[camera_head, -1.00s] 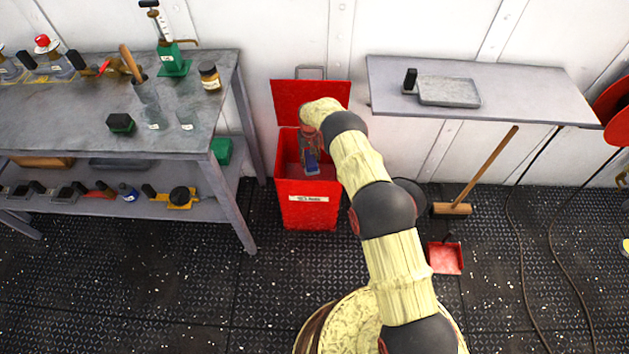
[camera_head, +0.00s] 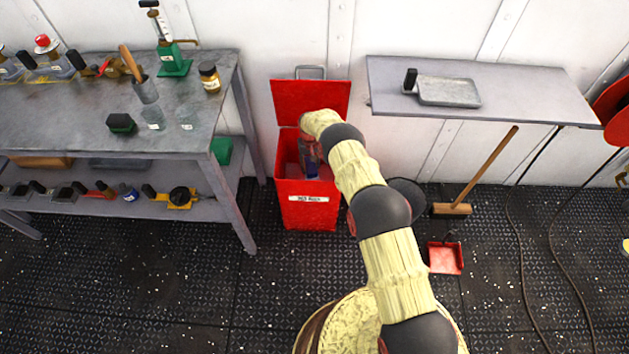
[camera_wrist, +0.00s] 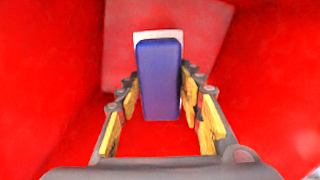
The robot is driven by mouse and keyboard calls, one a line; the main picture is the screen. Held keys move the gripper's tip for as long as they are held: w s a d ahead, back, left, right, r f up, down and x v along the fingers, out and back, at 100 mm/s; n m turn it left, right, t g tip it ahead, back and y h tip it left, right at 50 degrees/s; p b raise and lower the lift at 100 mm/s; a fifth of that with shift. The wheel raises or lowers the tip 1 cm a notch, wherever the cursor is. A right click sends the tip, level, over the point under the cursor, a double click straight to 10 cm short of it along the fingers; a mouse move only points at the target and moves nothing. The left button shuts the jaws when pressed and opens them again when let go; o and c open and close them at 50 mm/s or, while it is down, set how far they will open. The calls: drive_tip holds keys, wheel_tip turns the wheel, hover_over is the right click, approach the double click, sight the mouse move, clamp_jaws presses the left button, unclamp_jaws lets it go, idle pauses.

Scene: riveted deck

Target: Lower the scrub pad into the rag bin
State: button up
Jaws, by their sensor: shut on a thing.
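The scrub pad is a blue block with a pale backing; in the wrist view the scrub pad (camera_wrist: 160,78) stands between my fingers. My gripper (camera_wrist: 160,105) is shut on it. In the head view the pad (camera_head: 312,171) shows as a small blue patch inside the rag bin's opening, partly hidden by my gripper (camera_head: 311,160). The rag bin (camera_head: 307,212) is a red box with a white label on its front, its lid raised against the wall. Red bin walls (camera_wrist: 50,70) surround the pad in the wrist view. Whether the pad touches the bottom I cannot tell.
A grey workbench (camera_head: 75,115) with bottles and tools stands to the left of the bin. A wall shelf (camera_head: 520,95) holding a metal tray (camera_head: 449,91) is at the right. A broom (camera_head: 480,175) and a red dustpan (camera_head: 445,257) are right of my arm.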

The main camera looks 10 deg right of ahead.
drive_tip(key=shift+f, duration=4.05)
drive_tip(key=shift+f, duration=1.6)
drive_tip(key=o, duration=1.2)
drive_tip(key=shift+r, duration=5.95)
